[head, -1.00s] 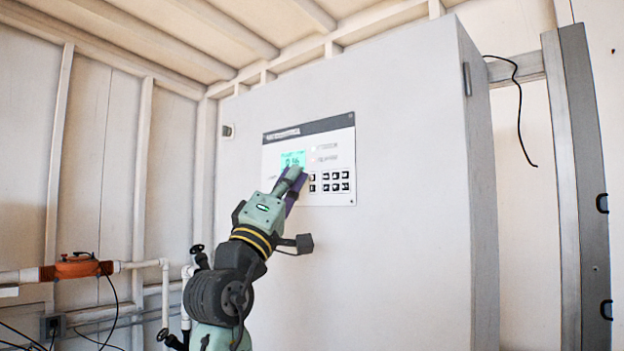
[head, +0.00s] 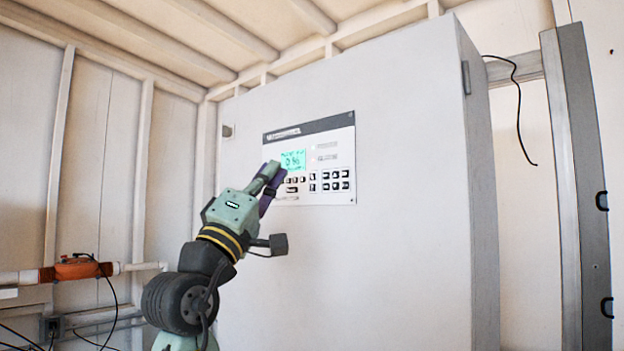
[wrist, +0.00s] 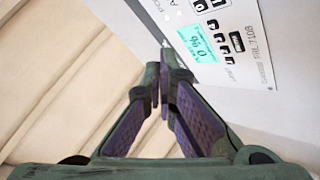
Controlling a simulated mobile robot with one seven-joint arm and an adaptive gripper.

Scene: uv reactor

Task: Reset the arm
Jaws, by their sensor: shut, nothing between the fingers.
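My gripper (head: 271,171) is in front of the left edge of a control panel (head: 340,148) on a large white cabinet (head: 400,230). In the wrist view the gripper's fingertips (wrist: 160,72) are together with nothing between them. The panel has a lit green screen (head: 293,161) and dark buttons (head: 330,181) below and to the right of it. The screen also shows in the wrist view (wrist: 198,44), up and to the right of the fingertips. I cannot tell whether the fingertips touch the panel.
An orange pipe fitting (head: 77,268) with white pipes runs along the left wall. A grey metal post (head: 580,180) stands at the right, and a black cable (head: 519,110) hangs beside it. The space right of my arm, before the cabinet, is clear.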

